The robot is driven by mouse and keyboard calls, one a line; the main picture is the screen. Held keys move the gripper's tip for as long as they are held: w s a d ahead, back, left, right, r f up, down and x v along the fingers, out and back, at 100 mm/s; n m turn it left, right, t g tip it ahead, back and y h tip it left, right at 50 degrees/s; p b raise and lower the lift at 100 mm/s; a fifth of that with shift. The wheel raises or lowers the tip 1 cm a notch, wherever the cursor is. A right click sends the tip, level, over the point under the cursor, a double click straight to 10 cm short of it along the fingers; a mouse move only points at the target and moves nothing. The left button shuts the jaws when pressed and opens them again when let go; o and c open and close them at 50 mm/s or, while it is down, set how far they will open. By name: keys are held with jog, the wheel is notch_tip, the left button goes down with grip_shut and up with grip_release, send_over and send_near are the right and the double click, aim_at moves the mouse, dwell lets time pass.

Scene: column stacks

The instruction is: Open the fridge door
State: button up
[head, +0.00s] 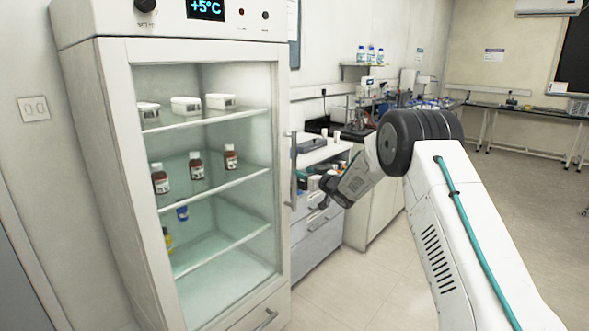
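The fridge (170,45) stands at the left in the head view, a tall white cabinet with a +5°C display on top. Its glass door (283,110) has a pale frame and looks closed. The vertical grey door handle (293,170) is on the door's right side. My gripper end (332,190) is a dark, small shape at the end of my arm, to the right of the handle in the picture and apart from it. Its fingers are too small and too hidden by the wrist to make out.
Shelves behind the glass hold white boxes (186,105) and brown bottles (196,165). A drawer unit (318,240) stands right of the fridge, with a cluttered bench (380,205) beyond it. The floor (345,295) in front is clear.

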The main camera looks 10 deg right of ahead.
jog(key=x, duration=0.7)
jog(key=shift+c, duration=0.3)
grip_shut()
